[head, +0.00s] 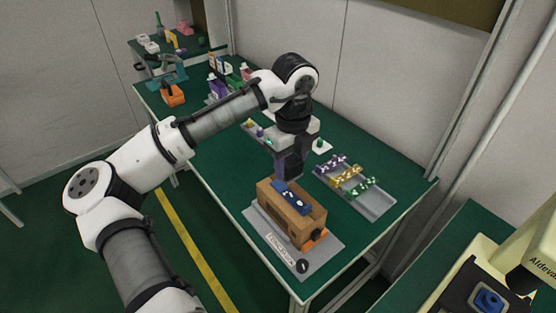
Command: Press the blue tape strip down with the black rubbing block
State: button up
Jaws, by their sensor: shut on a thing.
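A brown wooden block-shaped workpiece (285,216) sits on a grey base plate (326,252) near the front of the green table. The blue tape strip (295,201) with white marks lies along its top face. My gripper (289,163) points down over the far end of the strip. It is shut on a dark thing, which looks like the black rubbing block (289,174); fingers and block blend together. Its lower end is at or just above the far end of the strip; I cannot tell whether they touch.
A grey tray (378,204) with purple, yellow and green patterned strips lies right of the workpiece. An orange part (314,239) sticks out at the workpiece's near end. Bottles and small boxes (222,84) stand further back. Another machine (490,270) stands at the lower right.

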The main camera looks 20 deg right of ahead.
dwell(0.3)
jog(key=shift+f+b, duration=1.6)
jog(key=shift+f, duration=1.4)
jog(key=shift+f, duration=0.6)
dwell(0.4)
notch_tip(320, 180, up, 7)
jog(key=p, duration=0.6)
jog(key=shift+r, duration=0.1)
jog(key=shift+s+d, duration=0.1)
jog(key=shift+d, duration=0.05)
